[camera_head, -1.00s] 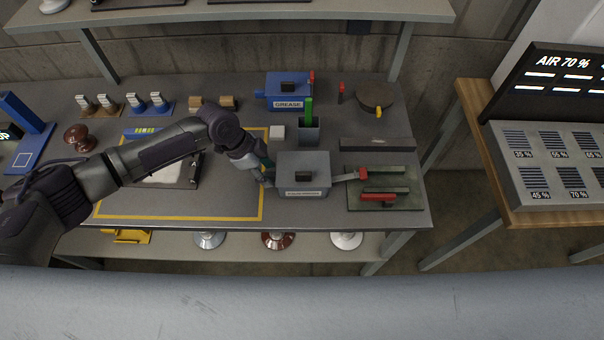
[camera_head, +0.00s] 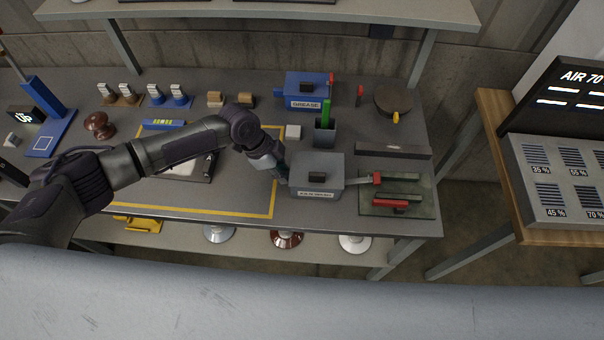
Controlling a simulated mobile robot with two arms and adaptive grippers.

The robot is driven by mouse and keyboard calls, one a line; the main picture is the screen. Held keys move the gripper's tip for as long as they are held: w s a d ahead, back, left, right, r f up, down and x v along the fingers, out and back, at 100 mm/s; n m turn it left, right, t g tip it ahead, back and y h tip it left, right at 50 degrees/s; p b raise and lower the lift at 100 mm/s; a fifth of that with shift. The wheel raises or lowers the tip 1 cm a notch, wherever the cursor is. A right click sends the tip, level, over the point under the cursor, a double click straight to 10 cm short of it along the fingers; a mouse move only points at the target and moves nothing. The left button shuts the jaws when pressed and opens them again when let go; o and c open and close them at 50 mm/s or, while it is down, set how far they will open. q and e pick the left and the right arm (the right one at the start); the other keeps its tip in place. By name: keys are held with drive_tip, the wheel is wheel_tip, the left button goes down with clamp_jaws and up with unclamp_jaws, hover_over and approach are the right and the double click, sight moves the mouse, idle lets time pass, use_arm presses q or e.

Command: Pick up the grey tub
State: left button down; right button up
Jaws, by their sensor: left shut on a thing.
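The grey tub (camera_head: 315,187) is a box with a grey lid, a dark knob on top and a label on its front. It is at the front right of the dark workbench (camera_head: 235,226). My left gripper (camera_head: 284,180) is at the tub's left side and shut on it. The fingertips are small and partly hidden against the tub. The tub looks level, and I cannot tell whether its base is clear of the bench. My right gripper is out of view.
A grey spatula with a red end (camera_head: 376,178) reaches from the tub's right side towards a green mat (camera_head: 410,212). Behind stand a dark cup (camera_head: 325,137) with a green-handled tool and a blue grease box (camera_head: 307,88). A yellow outline (camera_head: 215,211) lies left.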

use_arm(q)
drive_tip(key=shift+r, duration=0.2)
drive_tip(key=shift+r, duration=0.55)
drive_tip(key=r, duration=0.1)
drive_tip(key=d+r+b, duration=0.1)
drive_tip(key=r, duration=0.1)
drive_tip(key=shift+s+d+r+b, duration=0.1)
drive_tip(key=shift+s+r+b, duration=0.05)
drive_tip(key=shift+b, duration=0.15)
drive_tip(key=s+d+r, duration=0.1)
drive_tip(key=d+r, duration=0.1)
drive_tip(key=d, duration=0.1)
drive_tip(key=s+d+r+b, duration=0.1)
drive_tip(key=d+r, duration=0.1)
drive_tip(key=d, duration=0.1)
drive_tip(key=s+d+r+b, duration=0.1)
drive_tip(key=s+d+r, duration=0.1)
drive_tip(key=d, duration=0.2)
drive_tip(key=shift+r, duration=0.25)
drive_tip(key=shift+a, duration=0.1)
drive_tip(key=shift+w+f, duration=0.1)
